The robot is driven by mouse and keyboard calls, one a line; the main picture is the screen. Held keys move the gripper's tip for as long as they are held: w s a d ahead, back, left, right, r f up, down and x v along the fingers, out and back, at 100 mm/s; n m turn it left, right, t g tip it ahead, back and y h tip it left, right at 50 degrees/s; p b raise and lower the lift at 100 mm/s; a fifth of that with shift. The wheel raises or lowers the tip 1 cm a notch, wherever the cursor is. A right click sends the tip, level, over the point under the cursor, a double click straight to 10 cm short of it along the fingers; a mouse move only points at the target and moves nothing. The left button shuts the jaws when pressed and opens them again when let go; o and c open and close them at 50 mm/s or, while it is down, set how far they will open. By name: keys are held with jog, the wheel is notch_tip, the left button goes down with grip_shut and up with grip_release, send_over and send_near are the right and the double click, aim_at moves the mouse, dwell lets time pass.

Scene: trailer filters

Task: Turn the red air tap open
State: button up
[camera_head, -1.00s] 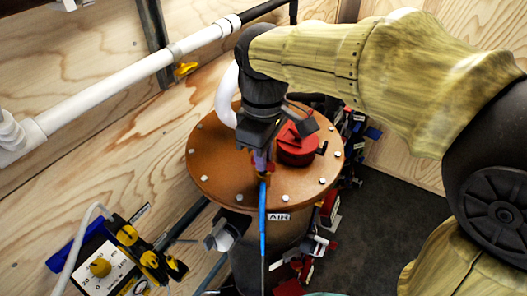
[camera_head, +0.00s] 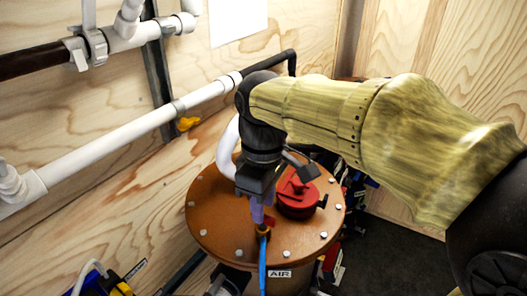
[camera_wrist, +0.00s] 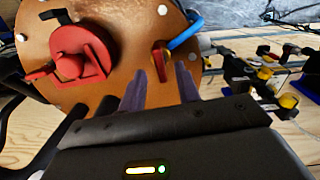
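The red air tap (camera_wrist: 159,56) is a small red handle on the brown lid, beside the end of the blue hose, in the wrist view. In the head view my gripper hides most of it; a brass fitting and the blue hose (camera_head: 263,256) show there, above the "AIR" label (camera_head: 280,274). My gripper (camera_wrist: 161,70) is open, its two purple fingers apart. The tap appears between and just beyond the fingertips; I cannot tell whether they touch it. In the head view my gripper (camera_head: 257,212) points down at the lid's front part.
The round brown lid (camera_head: 215,225) has bolts around its rim. A larger red cap (camera_head: 297,195) stands on it close to my gripper. A white hose (camera_head: 226,148) curves behind. White pipes (camera_head: 110,143) and a yellow handle (camera_head: 188,123) are along the wooden wall.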

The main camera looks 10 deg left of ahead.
notch_tip(320, 180, up, 15)
jog(key=p, duration=0.1)
jog(key=shift+r, duration=0.2)
dwell(0.5)
